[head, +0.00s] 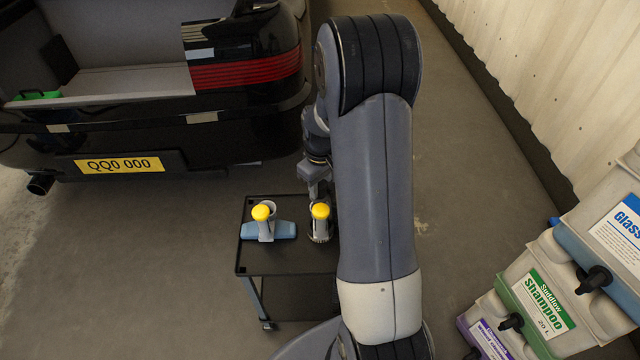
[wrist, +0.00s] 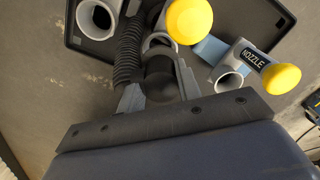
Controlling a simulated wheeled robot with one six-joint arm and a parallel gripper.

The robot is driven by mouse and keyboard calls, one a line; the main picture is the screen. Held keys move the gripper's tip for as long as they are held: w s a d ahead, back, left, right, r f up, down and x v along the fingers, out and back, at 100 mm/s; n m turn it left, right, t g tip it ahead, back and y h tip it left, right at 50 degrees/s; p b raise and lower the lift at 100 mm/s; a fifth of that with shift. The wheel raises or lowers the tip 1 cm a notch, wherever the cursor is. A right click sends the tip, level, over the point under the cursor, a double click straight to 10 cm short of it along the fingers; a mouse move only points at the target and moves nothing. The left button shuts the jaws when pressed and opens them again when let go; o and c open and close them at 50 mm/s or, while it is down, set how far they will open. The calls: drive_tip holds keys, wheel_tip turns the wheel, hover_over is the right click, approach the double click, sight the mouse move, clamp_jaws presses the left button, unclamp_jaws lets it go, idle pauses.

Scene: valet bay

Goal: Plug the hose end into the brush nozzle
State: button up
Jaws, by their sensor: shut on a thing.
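My gripper (wrist: 159,84) is shut on the dark, round hose end (wrist: 158,70); a black ribbed hose (wrist: 129,52) runs beside it. In the head view my gripper (head: 316,183) hangs low over the cart, partly behind my arm. The brush nozzle (head: 321,225) stands on the cart with a yellow knob and bristles at its base. In the wrist view its knob (wrist: 188,20) and a pale ring-shaped socket (wrist: 160,42) show just beyond the hose end; its body is mostly hidden. Whether hose end and socket touch, I cannot tell.
A second, blue-footed nozzle (head: 266,228), labelled NOZZLE, stands to the left on the black cart (head: 290,262). Another grey open tube (wrist: 95,18) shows in the wrist view. A black car (head: 150,130) is behind; shampoo containers (head: 545,312) stand at right.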

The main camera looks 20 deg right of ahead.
sight(321, 196)
drive_tip(key=shift+f+b, duration=0.3)
drive_tip(key=shift+f, duration=0.15)
idle(0.6)
drive_tip(key=shift+s+f+b, duration=0.1)
drive_tip(key=shift+f+b, duration=0.3)
drive_tip(key=shift+f, duration=0.1)
drive_tip(key=shift+f, duration=0.2)
drive_tip(key=shift+f+b, duration=0.85)
drive_tip(key=shift+f, duration=0.1)
drive_tip(key=shift+f, duration=0.15)
idle(0.3)
drive_tip(key=o, duration=1.5)
drive_tip(key=shift+c, duration=0.2)
